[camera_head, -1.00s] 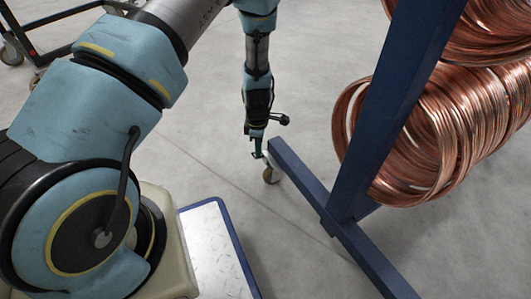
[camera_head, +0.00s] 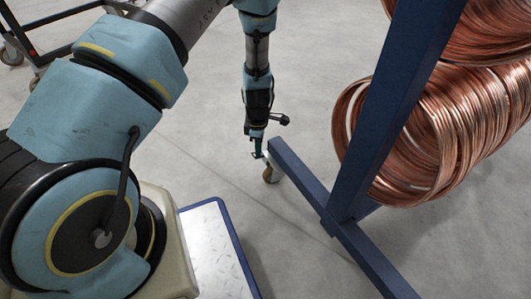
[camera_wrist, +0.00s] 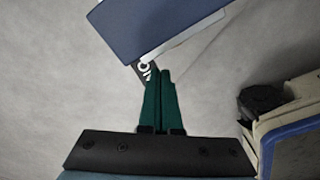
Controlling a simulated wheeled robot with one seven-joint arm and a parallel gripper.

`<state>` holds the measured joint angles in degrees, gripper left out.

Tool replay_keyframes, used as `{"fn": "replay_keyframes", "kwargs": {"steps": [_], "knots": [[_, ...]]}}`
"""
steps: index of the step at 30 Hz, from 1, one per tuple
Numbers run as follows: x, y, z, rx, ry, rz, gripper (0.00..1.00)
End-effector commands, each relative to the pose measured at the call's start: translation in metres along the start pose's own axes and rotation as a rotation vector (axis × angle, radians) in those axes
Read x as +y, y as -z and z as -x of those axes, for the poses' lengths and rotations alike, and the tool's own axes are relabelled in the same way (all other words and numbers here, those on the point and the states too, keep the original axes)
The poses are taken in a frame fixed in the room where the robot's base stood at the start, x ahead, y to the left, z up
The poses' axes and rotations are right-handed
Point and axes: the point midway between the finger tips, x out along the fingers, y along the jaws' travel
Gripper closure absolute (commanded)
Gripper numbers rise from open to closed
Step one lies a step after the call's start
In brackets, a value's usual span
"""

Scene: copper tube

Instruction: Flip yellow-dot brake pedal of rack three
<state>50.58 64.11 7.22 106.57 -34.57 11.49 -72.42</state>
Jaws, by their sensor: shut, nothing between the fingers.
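My gripper (camera_head: 257,154) points down at the end of the blue rack foot (camera_head: 299,180), just above floor height. In the wrist view its two green fingers (camera_wrist: 158,76) are shut with nothing between them. A small dark plate with white marks (camera_wrist: 146,72), perhaps the brake pedal, shows at the fingertips, partly under the rack beam (camera_wrist: 150,22). I cannot tell whether the fingers touch it. The caster wheel (camera_head: 270,175) stands under the foot's end. No yellow dot or rack number can be made out.
Large copper tube coils (camera_head: 420,135) hang on the rack, right of its blue upright (camera_head: 385,100). Another wheeled rack (camera_head: 40,45) stands at the far left. Bare grey floor (camera_head: 205,125) lies left of the gripper.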

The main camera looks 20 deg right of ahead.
Motion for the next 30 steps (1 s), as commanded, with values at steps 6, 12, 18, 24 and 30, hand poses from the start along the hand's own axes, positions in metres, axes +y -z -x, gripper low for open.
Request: {"fn": "replay_keyframes", "kwargs": {"steps": [6, 12, 18, 24, 30], "knots": [[0.0000, 0.0000, 0.0000, 0.000, 0.000, 0.000, 1.00], [0.0000, 0.0000, -0.0005, 0.000, 0.000, 0.000, 1.00], [-0.0001, 0.0001, -0.0031, 0.000, 0.000, 0.000, 1.00], [-0.0001, 0.0001, -0.0060, 0.000, 0.000, 0.000, 1.00], [-0.0001, 0.0001, -0.0089, 0.000, 0.000, 0.000, 1.00]]}}
